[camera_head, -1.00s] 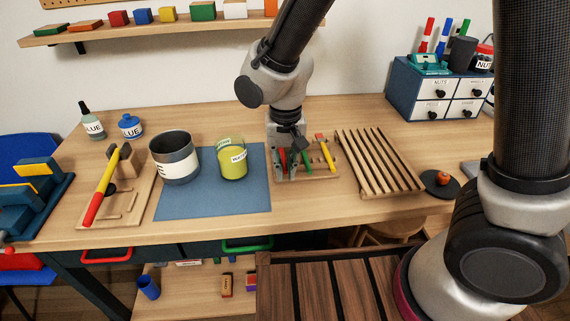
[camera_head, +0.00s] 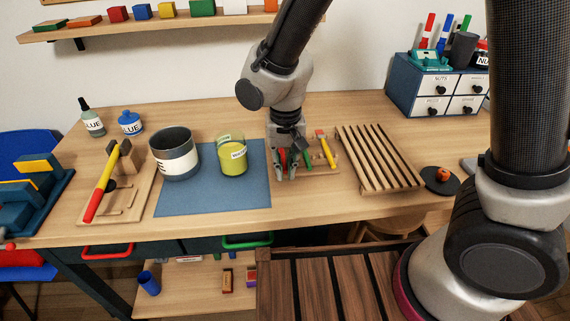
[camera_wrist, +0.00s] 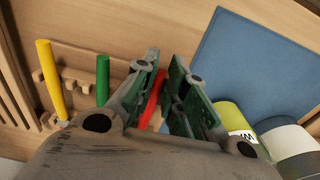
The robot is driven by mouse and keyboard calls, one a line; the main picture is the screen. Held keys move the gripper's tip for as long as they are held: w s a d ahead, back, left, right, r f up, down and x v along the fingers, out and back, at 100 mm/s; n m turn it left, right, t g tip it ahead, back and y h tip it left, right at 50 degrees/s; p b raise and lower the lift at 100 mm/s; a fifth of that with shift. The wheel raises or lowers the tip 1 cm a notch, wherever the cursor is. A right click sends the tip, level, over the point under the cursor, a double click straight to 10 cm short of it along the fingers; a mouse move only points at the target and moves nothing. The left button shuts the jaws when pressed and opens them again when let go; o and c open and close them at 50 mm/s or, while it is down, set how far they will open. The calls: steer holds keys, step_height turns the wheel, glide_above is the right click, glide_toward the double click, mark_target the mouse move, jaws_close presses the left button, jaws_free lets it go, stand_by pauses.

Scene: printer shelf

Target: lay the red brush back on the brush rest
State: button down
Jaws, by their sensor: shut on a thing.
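My gripper (camera_wrist: 160,88) is shut on the red brush (camera_wrist: 151,98), whose red handle shows between the fingers in the wrist view. In the head view my gripper (camera_head: 284,166) points down at the left end of the wooden brush rest (camera_head: 318,171). A green brush (camera_wrist: 103,80) and a yellow brush (camera_wrist: 50,78) lie on the rest beside it; the green (camera_head: 307,158) and yellow (camera_head: 327,151) also show in the head view. The red brush's lower end is hidden by my gripper. I cannot tell whether it touches the rest.
A blue mat (camera_head: 215,200) with a yellow-green labelled cup (camera_head: 232,156) and a grey pot (camera_head: 174,155) lies left of the rest. A slatted wooden rack (camera_head: 378,160) stands close on the right. The table's front strip is clear.

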steer(key=shift+s+f, duration=0.1)
steer(key=shift+f, duration=0.1)
steer(key=c, duration=1.4)
jaws_free()
steer(key=shift+r, duration=0.1)
steer(key=shift+r, duration=3.45)
